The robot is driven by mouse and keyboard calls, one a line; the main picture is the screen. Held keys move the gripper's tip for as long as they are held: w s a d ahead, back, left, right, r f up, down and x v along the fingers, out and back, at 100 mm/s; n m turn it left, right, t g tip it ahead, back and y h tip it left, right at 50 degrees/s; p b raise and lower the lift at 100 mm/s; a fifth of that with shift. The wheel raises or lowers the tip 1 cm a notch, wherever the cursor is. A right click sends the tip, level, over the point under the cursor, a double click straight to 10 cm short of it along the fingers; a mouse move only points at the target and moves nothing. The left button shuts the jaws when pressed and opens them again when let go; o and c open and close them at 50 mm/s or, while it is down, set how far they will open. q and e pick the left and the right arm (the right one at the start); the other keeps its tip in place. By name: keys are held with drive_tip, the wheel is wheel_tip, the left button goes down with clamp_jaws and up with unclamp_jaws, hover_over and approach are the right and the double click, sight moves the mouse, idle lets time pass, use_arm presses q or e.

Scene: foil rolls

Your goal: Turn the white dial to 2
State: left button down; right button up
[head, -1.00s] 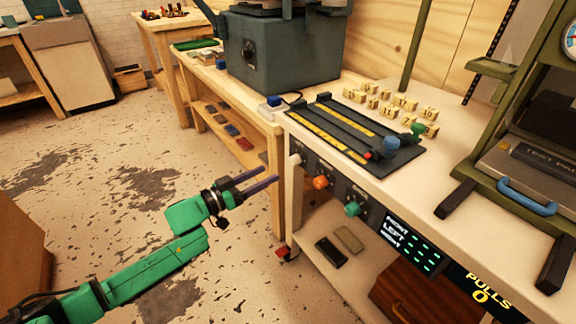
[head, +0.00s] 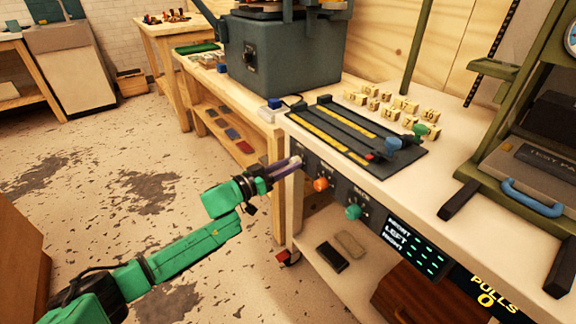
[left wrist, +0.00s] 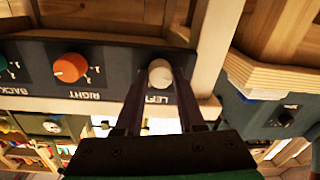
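The white dial (left wrist: 160,73) sits on the dark front panel (left wrist: 110,82) above an upside-down label that seems to read LEFT. My left gripper (head: 292,162) is at the left end of that panel in the head view, its fingers covering most of the dial. In the left wrist view the left gripper (left wrist: 161,80) is open, with one finger on each side of the dial. I cannot tell whether the fingers touch it. The dial's pointer and number marks are not readable. My right gripper is not in view.
An orange dial (head: 321,184) and a green dial (head: 353,212) are on the same panel, to the right. A lit display (head: 413,246) is further right. The white bench top (head: 440,160) overhangs the panel. A blue-grey machine (head: 285,65) stands behind.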

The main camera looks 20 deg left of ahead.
use_arm(q)
drive_tip(key=shift+m, duration=0.3)
drive_tip(key=m, duration=0.9)
drive_tip(key=shift+f+h, duration=0.15)
drive_tip(key=shift+h, duration=0.15)
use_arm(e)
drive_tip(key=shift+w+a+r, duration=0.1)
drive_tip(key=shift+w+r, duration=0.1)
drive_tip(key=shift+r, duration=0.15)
use_arm(q)
drive_tip(key=shift+m, duration=0.3)
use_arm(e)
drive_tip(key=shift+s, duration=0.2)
use_arm(q)
drive_tip(key=c, duration=0.6)
unclamp_jaws()
drive_tip(key=shift+o, duration=0.4)
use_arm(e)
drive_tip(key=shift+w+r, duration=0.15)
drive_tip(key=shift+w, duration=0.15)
